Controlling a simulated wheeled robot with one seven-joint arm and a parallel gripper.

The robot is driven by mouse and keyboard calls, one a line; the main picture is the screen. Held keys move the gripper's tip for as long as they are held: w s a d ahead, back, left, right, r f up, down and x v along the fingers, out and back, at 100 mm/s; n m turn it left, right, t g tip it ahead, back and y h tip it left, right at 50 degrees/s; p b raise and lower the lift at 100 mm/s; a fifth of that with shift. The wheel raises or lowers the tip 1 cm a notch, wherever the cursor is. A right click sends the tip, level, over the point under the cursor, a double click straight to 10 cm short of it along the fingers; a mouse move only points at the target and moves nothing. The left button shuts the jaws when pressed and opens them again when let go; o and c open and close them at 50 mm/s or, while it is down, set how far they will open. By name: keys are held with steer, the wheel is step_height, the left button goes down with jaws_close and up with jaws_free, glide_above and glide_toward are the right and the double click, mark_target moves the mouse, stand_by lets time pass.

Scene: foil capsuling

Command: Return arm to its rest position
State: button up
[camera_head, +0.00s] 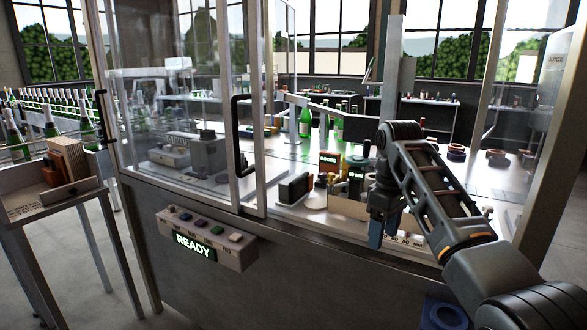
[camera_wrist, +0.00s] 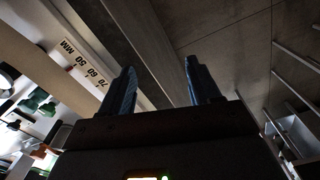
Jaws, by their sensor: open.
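My gripper (camera_head: 384,232) hangs at the front edge of the enclosed worktop, at the end of my dark grey arm. In the wrist view my gripper (camera_wrist: 162,88) shows two blue fingers standing well apart, with nothing between them. Beyond the fingers is a dark panel surface, and a pale strip with millimetre markings (camera_wrist: 82,62) runs along the edge to the left. My arm reaches in from the lower right of the head view, bent at its elbow over the worktop edge.
A control box (camera_head: 206,238) with buttons and a lit READY sign is on the cabinet front. Glass panels and a door handle (camera_head: 241,122) stand left of my arm. Green bottles (camera_head: 305,122) stand on the worktop. A side table (camera_head: 50,203) stands at far left.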

steer(key=s+a+f+m+t, duration=0.1)
steer(key=s+f, duration=0.2)
steer(key=f, duration=0.4)
steer(key=s+a+f+t+y, duration=0.1)
steer(key=s+a+f, duration=0.15)
steer(key=f, duration=0.55)
steer(key=s+a+f+m+t, duration=0.1)
steer(key=s+f+t, duration=0.1)
steer(key=s+f, duration=0.35)
steer(key=s+f+m+t, duration=0.2)
steer(key=s+f+t, duration=0.1)
steer(key=s+f, duration=0.95)
steer(key=s+d+r+m+t, duration=0.1)
steer(key=s+r, duration=0.2)
steer(key=s, duration=0.5)
steer(key=s+d+r+m+t+b, duration=0.1)
steer(key=s+r+t, duration=0.1)
steer(key=s, duration=0.5)
steer(key=s+d+r+m+t, duration=0.1)
steer(key=s+r, duration=0.2)
steer(key=s, duration=0.5)
steer(key=s+d+r+t, duration=0.1)
steer(key=s+r+t, duration=0.1)
steer(key=s+r, duration=0.4)
steer(key=s+d+r+m+t+h, duration=0.1)
steer(key=s+r, duration=0.5)
steer(key=r, duration=0.6)
steer(key=shift+d+r+t, duration=0.15)
steer(key=shift+d+t, duration=0.25)
steer(key=shift+d, duration=0.15)
